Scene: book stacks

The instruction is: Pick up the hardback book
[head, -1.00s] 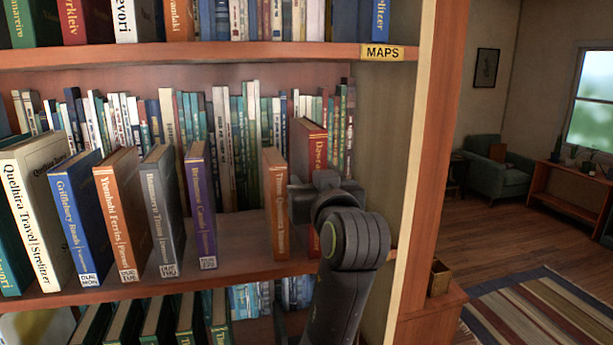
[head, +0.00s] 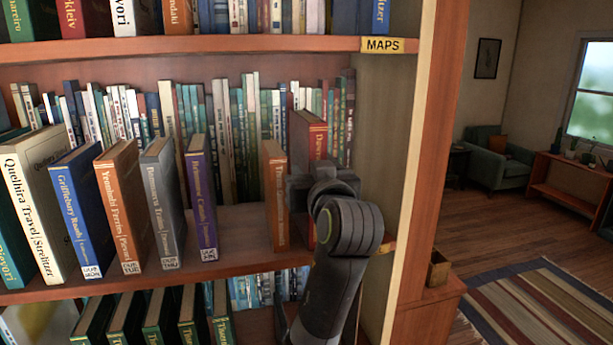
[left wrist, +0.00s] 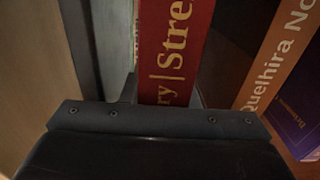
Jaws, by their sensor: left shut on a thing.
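A red hardback book (head: 309,135) with gold spine lettering stands upright near the right end of the middle shelf. My left gripper (head: 303,191) is at its spine and is shut on it. The gripper covers the middle of the spine in the head view. In the left wrist view the red spine (left wrist: 175,45) rises between the fingers, close to the left finger (left wrist: 100,45). An orange book (head: 275,195) stands just left of it, apart from the gripper. Whether the red book's base touches the shelf is hard to tell. My right gripper is not in view.
Purple (head: 201,195), grey (head: 163,205), brown-orange (head: 123,210) and blue (head: 78,215) books stand further left. Thinner books line the shelf's back. The bookcase's side panel (head: 392,130) is close on the right. The upper shelf with a MAPS label (head: 383,45) is above.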

